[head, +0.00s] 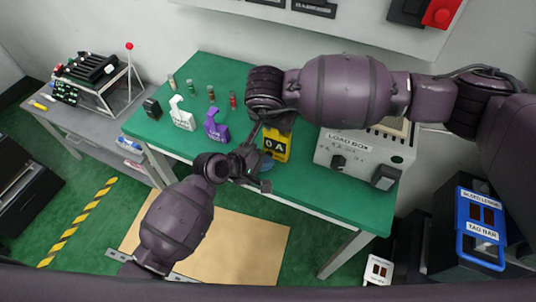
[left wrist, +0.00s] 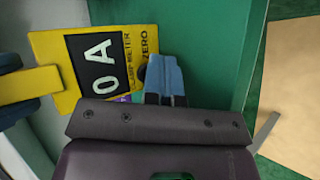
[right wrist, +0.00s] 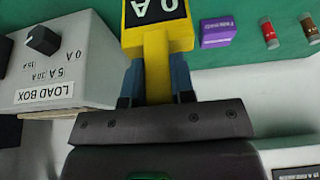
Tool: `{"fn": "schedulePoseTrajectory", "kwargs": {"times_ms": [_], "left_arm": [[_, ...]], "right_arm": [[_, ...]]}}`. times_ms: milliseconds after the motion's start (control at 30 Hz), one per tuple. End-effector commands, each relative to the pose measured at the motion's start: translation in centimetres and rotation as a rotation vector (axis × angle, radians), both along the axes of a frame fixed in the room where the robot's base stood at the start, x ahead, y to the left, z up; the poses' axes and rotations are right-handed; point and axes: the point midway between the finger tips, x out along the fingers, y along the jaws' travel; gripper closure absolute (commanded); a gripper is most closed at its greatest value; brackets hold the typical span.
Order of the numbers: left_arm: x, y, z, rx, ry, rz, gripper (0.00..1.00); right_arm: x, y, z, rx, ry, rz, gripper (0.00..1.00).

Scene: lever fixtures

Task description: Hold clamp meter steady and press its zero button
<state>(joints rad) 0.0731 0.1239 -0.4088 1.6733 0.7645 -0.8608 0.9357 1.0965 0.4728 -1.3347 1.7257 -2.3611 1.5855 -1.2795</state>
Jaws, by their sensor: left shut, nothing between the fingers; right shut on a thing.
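The yellow clamp meter (head: 276,146) is on the green table, its black display reading "0 A". In the left wrist view the meter (left wrist: 40,45) shows a "ZERO" label beside a dark round button (left wrist: 141,72), partly hidden by my fingertips. My left gripper (left wrist: 164,75) is shut and empty, its blue tips right at the button. I cannot tell whether they touch it. My right gripper (right wrist: 156,82) is shut on the meter's narrow yellow part (right wrist: 156,65), one blue finger on each side. In the head view my arms hide part of the meter.
The grey load box (head: 360,150) stands right of the meter on the green table (head: 205,75). A grey side bench (head: 85,125) holds a rack.

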Motion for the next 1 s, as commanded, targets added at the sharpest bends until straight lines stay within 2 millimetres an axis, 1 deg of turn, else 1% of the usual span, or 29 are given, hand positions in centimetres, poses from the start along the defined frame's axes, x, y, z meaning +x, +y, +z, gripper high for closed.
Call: {"fn": "schedulePoseTrajectory", "kwargs": {"times_ms": [267, 633, 1000], "left_arm": [[-0.1, 0.1, 0.0, 0.000, -0.001, 0.001, 1.00], [-1.5, 0.6, 0.1, 0.000, -0.002, 0.000, 1.00], [-1.7, 0.7, 0.0, 0.000, 0.000, 0.000, 1.00]], "right_arm": [[-0.1, 0.1, 0.0, 0.001, 0.002, 0.002, 1.00], [-0.1, 0.1, 0.0, 0.001, 0.002, 0.001, 1.00], [0.0, 0.0, 0.0, 0.001, 0.001, 0.001, 1.00]]}}
